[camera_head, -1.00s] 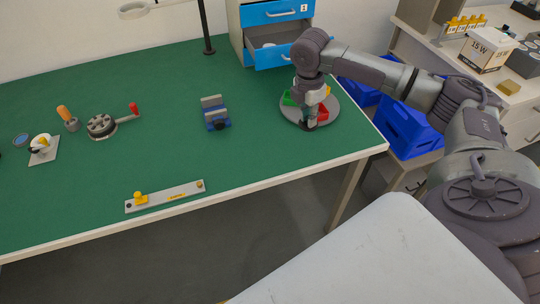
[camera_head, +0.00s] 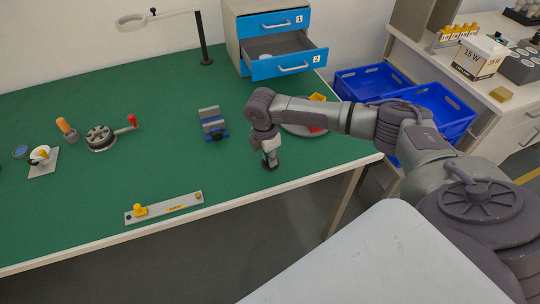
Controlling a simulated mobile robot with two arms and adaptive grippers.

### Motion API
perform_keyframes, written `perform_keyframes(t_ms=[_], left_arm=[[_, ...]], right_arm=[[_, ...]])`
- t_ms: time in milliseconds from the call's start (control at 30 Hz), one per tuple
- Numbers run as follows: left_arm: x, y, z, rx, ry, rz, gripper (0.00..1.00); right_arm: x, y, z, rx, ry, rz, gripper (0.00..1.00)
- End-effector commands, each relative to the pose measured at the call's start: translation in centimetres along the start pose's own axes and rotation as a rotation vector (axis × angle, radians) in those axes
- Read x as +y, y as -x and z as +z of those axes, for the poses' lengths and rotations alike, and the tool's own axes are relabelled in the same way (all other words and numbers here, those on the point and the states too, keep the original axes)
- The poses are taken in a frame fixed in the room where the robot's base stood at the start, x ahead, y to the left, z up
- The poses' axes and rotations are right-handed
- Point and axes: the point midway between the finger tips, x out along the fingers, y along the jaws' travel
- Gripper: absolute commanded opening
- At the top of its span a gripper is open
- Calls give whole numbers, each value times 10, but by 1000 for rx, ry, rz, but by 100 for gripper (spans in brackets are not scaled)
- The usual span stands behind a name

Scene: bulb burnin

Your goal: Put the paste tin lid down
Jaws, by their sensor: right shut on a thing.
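My right gripper (camera_head: 270,158) points down over the green table near its front edge, left of the round tray. It is shut on a small dark round thing, the paste tin lid (camera_head: 271,166), which is mostly hidden by the fingers. The lid is at or just above the table top; I cannot tell whether it touches. A small round blue-topped tin (camera_head: 20,152) lies at the far left of the table. My left gripper is not in view.
The round tray (camera_head: 298,131) with coloured bins is partly behind my right arm. A small blue vise (camera_head: 213,125) stands left of the gripper. A grey strip fixture (camera_head: 165,208) lies at the front edge. The lower drawer (camera_head: 290,66) is open. Green table around the gripper is clear.

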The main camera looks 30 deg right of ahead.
Motion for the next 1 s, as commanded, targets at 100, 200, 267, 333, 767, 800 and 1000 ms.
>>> perform_keyframes(t_ms=[100, 200, 267, 333, 767, 800, 1000], left_arm=[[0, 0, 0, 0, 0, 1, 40], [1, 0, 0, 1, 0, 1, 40], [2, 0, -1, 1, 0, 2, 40], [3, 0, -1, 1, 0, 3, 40], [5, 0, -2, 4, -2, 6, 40], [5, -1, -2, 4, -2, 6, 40], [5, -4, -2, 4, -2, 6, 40]], right_arm=[[0, 0, 0, 0, 0, 0, 5], [0, -1, 0, 0, 0, 0, 5], [0, -3, 0, 0, 0, -1, 5], [0, -2, 0, 0, 0, 0, 30], [0, 1, 1, 0, 0, 1, 44], [0, 4, 0, 1, 0, 1, 44], [1, 38, 0, 1, 0, 4, 44]])
